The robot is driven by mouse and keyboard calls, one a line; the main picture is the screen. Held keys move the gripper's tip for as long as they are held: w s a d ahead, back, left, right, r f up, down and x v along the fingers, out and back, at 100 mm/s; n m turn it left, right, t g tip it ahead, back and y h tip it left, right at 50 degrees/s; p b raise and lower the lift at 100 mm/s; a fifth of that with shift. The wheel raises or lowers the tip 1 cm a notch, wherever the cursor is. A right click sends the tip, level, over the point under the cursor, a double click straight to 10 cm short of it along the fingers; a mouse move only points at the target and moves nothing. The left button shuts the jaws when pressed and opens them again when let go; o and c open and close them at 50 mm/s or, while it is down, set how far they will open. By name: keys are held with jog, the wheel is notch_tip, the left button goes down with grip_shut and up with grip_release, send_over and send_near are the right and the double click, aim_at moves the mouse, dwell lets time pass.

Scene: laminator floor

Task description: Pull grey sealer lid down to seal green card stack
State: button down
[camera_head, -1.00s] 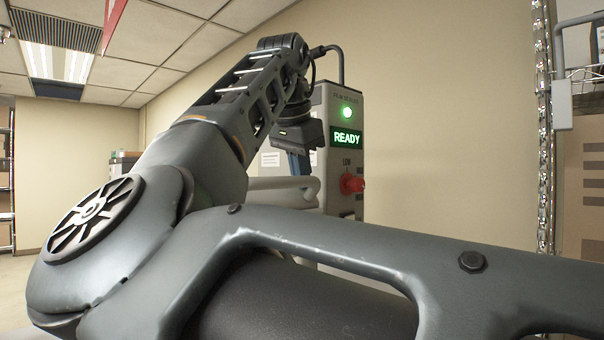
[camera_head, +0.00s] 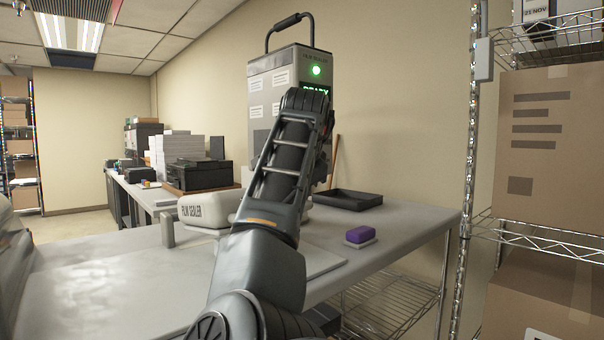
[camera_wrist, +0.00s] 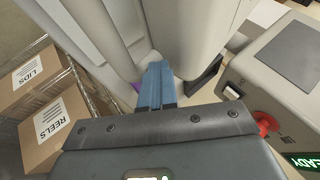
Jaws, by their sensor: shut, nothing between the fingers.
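The film sealer's tall grey housing (camera_head: 262,90) stands on the bench, with a green lamp lit. In front of it lies a pale grey rounded part marked FILM SEALER (camera_head: 205,211), which looks like the lid; my arm partly covers it, and I cannot tell if it is fully down. In the wrist view my gripper (camera_wrist: 157,70) has its blue fingers together and empty, beside pale rounded surfaces (camera_wrist: 195,30). Contact is unclear. In the head view my arm hides the gripper. I see no green card stack.
A purple block (camera_head: 360,235) and a black tray (camera_head: 345,199) sit on the bench right of my arm. The red knob (camera_wrist: 266,123) is close to my gripper's right. A wire shelf with boxes (camera_head: 545,150) stands at the right. A printer (camera_head: 203,174) stands behind.

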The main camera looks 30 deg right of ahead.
notch_tip(320, 180, down, 7)
jog(key=s+t+b, duration=0.1)
jog(key=t+b, duration=0.1)
jog(key=b, duration=0.2)
jog(key=shift+s+d+r+m, duration=0.15)
jog(key=shift+s+d+m, duration=0.05)
jog(key=shift+s+m, duration=0.1)
jog(key=shift+f, duration=0.2)
jog(key=shift+r, duration=0.15)
jog(key=r+p, duration=0.4)
jog(key=shift+a+r, duration=0.25)
jog(key=shift+a, duration=0.05)
jog(key=b+v, duration=0.1)
jog(key=v, duration=0.9)
